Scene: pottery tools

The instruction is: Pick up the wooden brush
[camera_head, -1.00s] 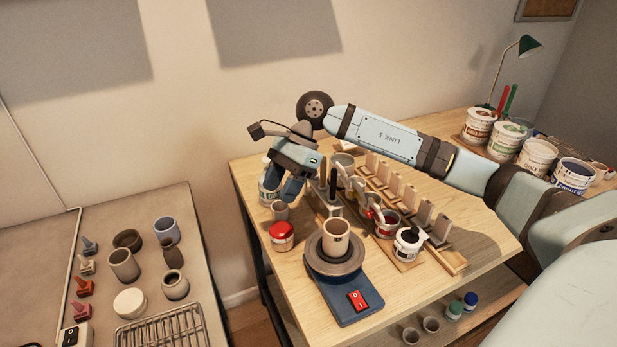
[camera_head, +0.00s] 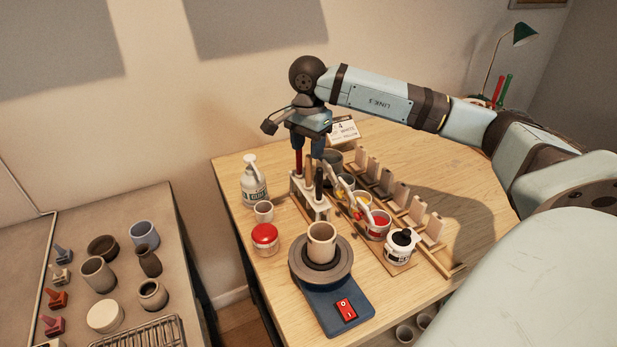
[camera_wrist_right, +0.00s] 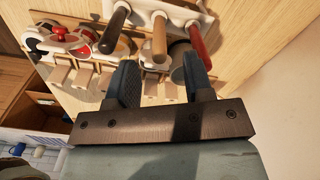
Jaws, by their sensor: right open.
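The wooden brush stands in a white holder (camera_head: 310,203) on the wooden table, its tan handle (camera_head: 309,172) pointing up. In the right wrist view, its brown handle (camera_wrist_right: 159,38) appears between my fingertips, apart from both. A red handle (camera_wrist_right: 197,42) is close to the right-hand finger, and a dark handle (camera_wrist_right: 115,28) stands to the left. My right gripper (camera_head: 308,150) is open, pointing down just above the holder; it also shows in the right wrist view (camera_wrist_right: 160,65). In the head view the fingers partly hide the handle tops. My left gripper is not in view.
A white pump bottle (camera_head: 253,185), a red-lidded jar (camera_head: 265,238) and a small cup on a turntable (camera_head: 321,268) stand near the holder. Glaze pots (camera_head: 377,224) and a row of upright tiles (camera_head: 397,194) lie to its right.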

